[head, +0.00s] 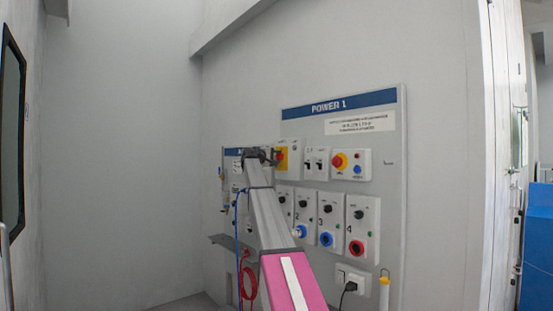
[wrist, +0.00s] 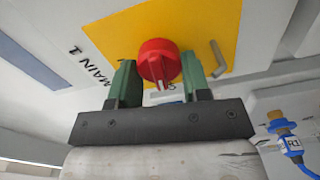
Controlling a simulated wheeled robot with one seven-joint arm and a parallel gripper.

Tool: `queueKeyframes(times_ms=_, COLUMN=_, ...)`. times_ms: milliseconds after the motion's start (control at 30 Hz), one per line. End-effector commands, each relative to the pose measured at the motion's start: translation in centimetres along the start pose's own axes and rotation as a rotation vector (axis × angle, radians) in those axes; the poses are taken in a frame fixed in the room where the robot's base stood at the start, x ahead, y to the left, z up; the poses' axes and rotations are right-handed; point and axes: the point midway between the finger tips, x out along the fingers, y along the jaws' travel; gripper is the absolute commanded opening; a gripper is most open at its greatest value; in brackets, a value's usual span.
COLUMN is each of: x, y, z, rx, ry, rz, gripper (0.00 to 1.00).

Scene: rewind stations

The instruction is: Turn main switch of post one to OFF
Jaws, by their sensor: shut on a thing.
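The main switch is a red rotary knob (wrist: 158,60) on a yellow plate (wrist: 205,35), with the lettering "MAIN 1" beside it in the wrist view. My gripper (wrist: 158,72) has its two green fingers on either side of the knob, shut on it. A pale mark shows at the knob's lower edge; the position lettering is mostly hidden by the fingers. In the head view, my gripper (head: 266,156) reaches the upper left of the POWER 1 panel (head: 392,190), at the yellow plate (head: 282,160), partly covering it.
A second red and yellow knob (head: 340,160) sits further right on the panel. Below are several black-knobbed boxes with sockets, and a plugged black cable (head: 349,287). A grey shelf (head: 222,243) and red hose (head: 248,283) are left of my arm. A grey bent rod (wrist: 219,58) stands near the switch.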

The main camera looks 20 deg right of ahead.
Motion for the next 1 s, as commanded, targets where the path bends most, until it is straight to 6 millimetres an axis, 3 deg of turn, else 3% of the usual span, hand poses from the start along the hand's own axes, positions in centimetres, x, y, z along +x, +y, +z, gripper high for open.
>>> queueKeyframes(times_ms=367, x=-0.1, y=-0.17, z=0.05, rx=-0.133, ry=-0.001, rz=-0.002, gripper=0.2)
queueKeyframes(times_ms=867, x=-0.11, y=-0.19, z=0.06, rx=-0.147, ry=0.0, rz=-0.002, gripper=0.2)
queueKeyframes(times_ms=900, x=-0.11, y=-0.19, z=0.05, rx=-0.147, ry=0.0, rz=-0.002, gripper=0.56)
queueKeyframes(times_ms=933, x=-0.1, y=-0.19, z=0.05, rx=-0.147, ry=0.0, rz=-0.002, gripper=0.66)
queueKeyframes(times_ms=1000, x=-0.09, y=-0.2, z=0.05, rx=-0.147, ry=0.0, rz=-0.003, gripper=0.69)
